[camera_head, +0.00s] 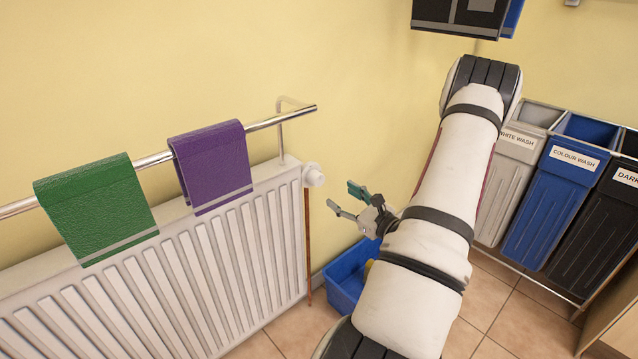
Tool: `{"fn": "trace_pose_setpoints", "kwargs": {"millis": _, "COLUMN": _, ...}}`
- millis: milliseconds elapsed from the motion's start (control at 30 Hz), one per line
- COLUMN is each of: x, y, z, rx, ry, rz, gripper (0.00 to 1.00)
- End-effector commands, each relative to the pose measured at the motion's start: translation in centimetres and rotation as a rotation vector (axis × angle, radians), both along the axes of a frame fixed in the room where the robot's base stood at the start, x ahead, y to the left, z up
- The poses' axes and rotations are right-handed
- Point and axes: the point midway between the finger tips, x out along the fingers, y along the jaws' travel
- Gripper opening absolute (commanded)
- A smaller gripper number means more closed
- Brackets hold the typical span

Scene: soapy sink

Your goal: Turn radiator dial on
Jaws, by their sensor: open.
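The radiator dial (313,175) is a small white round knob at the top right end of the white radiator (225,262). A copper pipe runs down below it. My gripper (343,199) is open and empty, to the right of the dial and slightly lower in the picture. Its fingers point left toward the dial, with a visible gap between them and it. The markings on the dial are too small to read.
A chrome rail (265,124) above the radiator holds a green towel (97,207) and a purple towel (212,165). A blue tub (345,280) stands on the tiled floor below my gripper. Laundry bins (553,200) stand at the right, behind my arm.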

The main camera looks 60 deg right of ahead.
Motion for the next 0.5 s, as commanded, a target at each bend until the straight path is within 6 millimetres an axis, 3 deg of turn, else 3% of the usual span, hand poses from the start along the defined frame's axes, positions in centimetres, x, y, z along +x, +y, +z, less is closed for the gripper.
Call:
{"fn": "trace_pose_setpoints", "kwargs": {"millis": 300, "x": 6.1, "y": -1.7, "z": -0.1, "rx": -0.004, "ry": 0.0, "rz": 0.002, "gripper": 0.55}}
{"fn": "trace_pose_setpoints", "kwargs": {"millis": 500, "x": 8.6, "y": -2.4, "z": 0.0, "rx": -0.003, "ry": 0.0, "rz": 0.002, "gripper": 0.55}}
